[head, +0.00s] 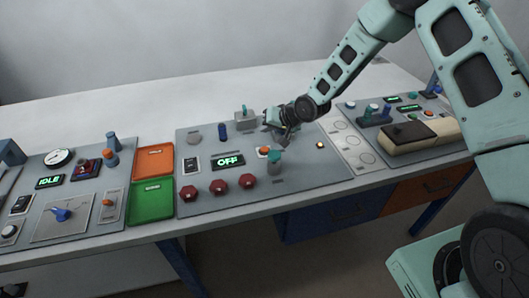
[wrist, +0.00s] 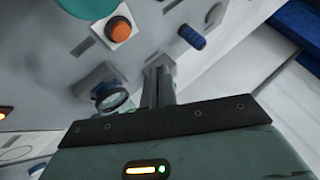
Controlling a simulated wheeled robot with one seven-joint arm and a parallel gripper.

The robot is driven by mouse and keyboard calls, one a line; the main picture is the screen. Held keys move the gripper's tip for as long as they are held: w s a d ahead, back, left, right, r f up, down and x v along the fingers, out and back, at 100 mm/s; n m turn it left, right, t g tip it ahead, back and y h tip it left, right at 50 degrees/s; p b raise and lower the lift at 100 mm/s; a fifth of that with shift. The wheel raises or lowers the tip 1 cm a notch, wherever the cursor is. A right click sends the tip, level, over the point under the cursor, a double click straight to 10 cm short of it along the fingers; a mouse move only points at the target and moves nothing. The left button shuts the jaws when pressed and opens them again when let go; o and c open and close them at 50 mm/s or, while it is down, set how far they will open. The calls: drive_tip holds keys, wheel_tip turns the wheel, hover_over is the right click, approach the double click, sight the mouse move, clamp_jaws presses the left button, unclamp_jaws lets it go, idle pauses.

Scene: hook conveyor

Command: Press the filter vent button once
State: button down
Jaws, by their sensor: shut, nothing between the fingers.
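An orange round button (head: 264,150) sits on the middle grey panel, just left of a teal-capped cylinder (head: 274,158). The labels are too small to read, so I cannot confirm which control is the filter vent button. The orange button also shows on a white square base in the wrist view (wrist: 120,30), up and left of my fingers. My gripper (head: 284,138) is over the back right part of this panel, behind the orange button; its fingers (wrist: 158,85) are shut and empty. They look apart from the button.
Three dark red knobs (head: 219,185) stand along the panel front, below a display reading OFF (head: 228,161). A grey box with a teal lever (head: 245,118) is left of my gripper. A blue cylinder (head: 222,131) stands farther left. Orange (head: 154,149) and green (head: 152,201) trays lie left.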

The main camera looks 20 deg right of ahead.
sight(267, 150)
wheel_tip(267, 150, down, 6)
drive_tip(key=b, duration=0.3)
idle(1.9)
drive_tip(key=shift+f+b, duration=0.35)
drive_tip(key=shift+b, duration=0.2)
drive_tip(key=shift+f+b, duration=0.3)
drive_tip(key=shift+f, duration=0.15)
idle(0.4)
drive_tip(key=shift+r, duration=0.1)
drive_tip(key=shift+r+p, duration=0.6)
drive_tip(key=shift+r, duration=0.2)
drive_tip(key=shift+r+p, duration=1.7)
drive_tip(key=shift+r, duration=0.85)
